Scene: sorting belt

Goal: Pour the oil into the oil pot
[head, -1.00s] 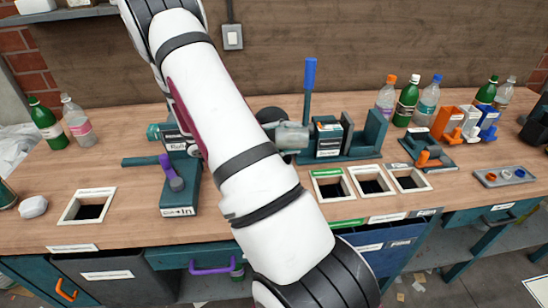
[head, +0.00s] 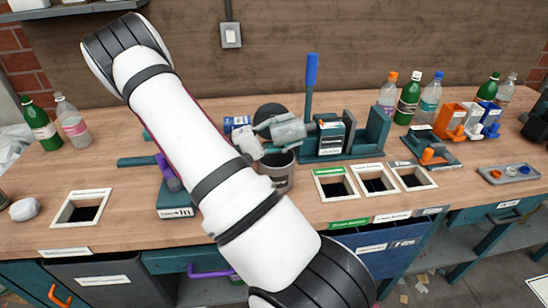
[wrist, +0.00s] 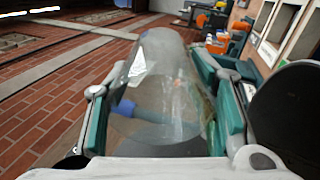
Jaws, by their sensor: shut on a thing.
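My gripper (head: 285,130) has teal fingers on either side of a clear, see-through vessel (wrist: 160,85). It is shut on the vessel, which looks tilted well over in the head view. I cannot tell how much oil is in it or whether any flows out. A grey cylindrical pot (head: 277,174), which seems to be the oil pot, stands on the bench just below and in front of my gripper. My gripper and arm hide part of its top. A dark round disc (head: 270,113) shows behind my gripper.
A teal machine with a blue lever (head: 311,70) stands right of my gripper. Framed openings (head: 334,186) lie in the bench front. Bottles (head: 408,97) stand at back right, others (head: 72,122) at left. A blue can-like object (head: 236,123) is close behind my arm.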

